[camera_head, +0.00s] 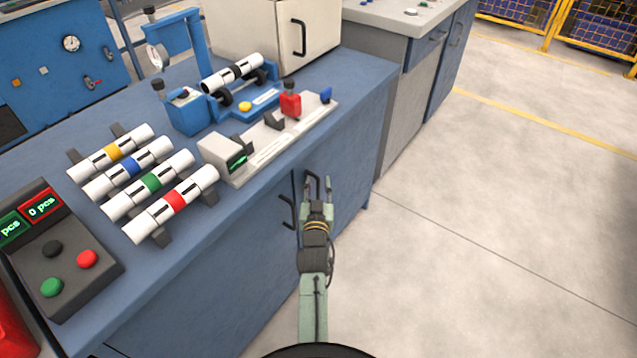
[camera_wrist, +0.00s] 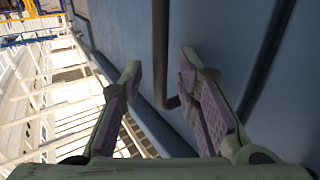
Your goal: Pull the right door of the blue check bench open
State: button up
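The blue check bench (camera_head: 352,82) stands on the left, with two doors on its front. Its right door (camera_head: 347,190) looks closed, flush with the front. The dark bar handle of the right door (camera_head: 307,180) is partly hidden by my gripper (camera_head: 317,184). In the wrist view, my gripper (camera_wrist: 160,64) is open, its two fingers apart on either side of the dark handle (camera_wrist: 161,45). Clear gaps show between the handle and both fingers. The left door (camera_head: 240,265) also looks closed, with its own dark handle (camera_head: 287,211) just left of my gripper.
Several banded pipes (camera_head: 150,182), a measuring fixture (camera_head: 265,140) and a button box (camera_head: 65,255) are on the bench top. A grey and blue cabinet (camera_head: 405,100) stands beyond the bench. The floor (camera_head: 480,230) to the right is clear.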

grip_shut()
dwell(0.7)
